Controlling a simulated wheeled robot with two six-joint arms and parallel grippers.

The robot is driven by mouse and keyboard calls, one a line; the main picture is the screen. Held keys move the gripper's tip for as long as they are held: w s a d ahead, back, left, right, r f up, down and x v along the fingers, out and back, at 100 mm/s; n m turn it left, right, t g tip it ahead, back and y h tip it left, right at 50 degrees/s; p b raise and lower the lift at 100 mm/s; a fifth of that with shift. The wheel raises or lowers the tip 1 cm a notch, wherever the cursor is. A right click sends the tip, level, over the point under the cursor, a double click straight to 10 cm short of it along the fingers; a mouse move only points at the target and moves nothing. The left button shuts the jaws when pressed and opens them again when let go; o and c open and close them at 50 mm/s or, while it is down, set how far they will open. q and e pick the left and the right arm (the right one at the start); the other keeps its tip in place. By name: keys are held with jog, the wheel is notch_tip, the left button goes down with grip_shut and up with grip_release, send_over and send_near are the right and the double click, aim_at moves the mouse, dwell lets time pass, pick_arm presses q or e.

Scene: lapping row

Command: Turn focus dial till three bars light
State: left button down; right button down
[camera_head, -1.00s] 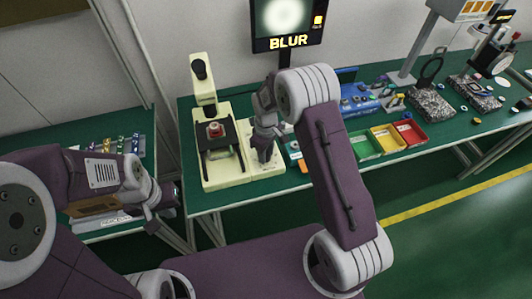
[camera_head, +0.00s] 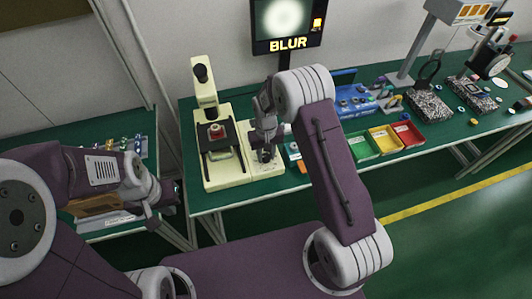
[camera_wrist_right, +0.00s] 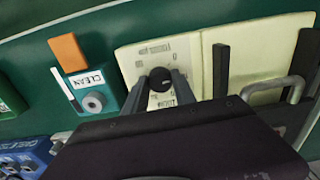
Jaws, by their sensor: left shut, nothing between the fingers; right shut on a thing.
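The focus dial is a small black knob (camera_wrist_right: 160,79) on the cream panel (camera_wrist_right: 135,62) beside the microscope (camera_head: 228,176). In the right wrist view it sits between the two fingers of my right gripper (camera_wrist_right: 161,84), which is shut on it. In the head view my right gripper (camera_head: 265,150) points down at the panel and mostly hides the dial. The monitor (camera_head: 288,22) shows a pale blurred disc, the word BLUR and a small lit orange patch at its right. My left gripper (camera_head: 172,193) is shut and empty, low in front of the left bench, far from the dial.
A teal box labelled CLEAN (camera_wrist_right: 90,90) stands beside the panel, with an orange block (camera_wrist_right: 68,52) near it. Green, yellow and red bins (camera_head: 386,139) and a blue tray (camera_head: 352,102) stand to the right. The floor at the front right is clear.

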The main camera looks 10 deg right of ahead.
aim_at(266, 156)
jog(key=m, duration=0.3)
jog(key=shift+r+m+p, duration=0.1)
jog(key=shift+m+p, duration=0.2)
jog(key=shift+p, duration=0.05)
jog(key=m, duration=0.3)
jog(key=shift+m+p, duration=0.3)
jog(key=m, duration=0.6)
jog(key=shift+w+m+p, duration=0.1)
jog(key=shift+m+p, duration=0.2)
jog(key=shift+p, duration=0.05)
jog(key=c, duration=1)
grip_release()
notch_tip(266, 156, up, 9)
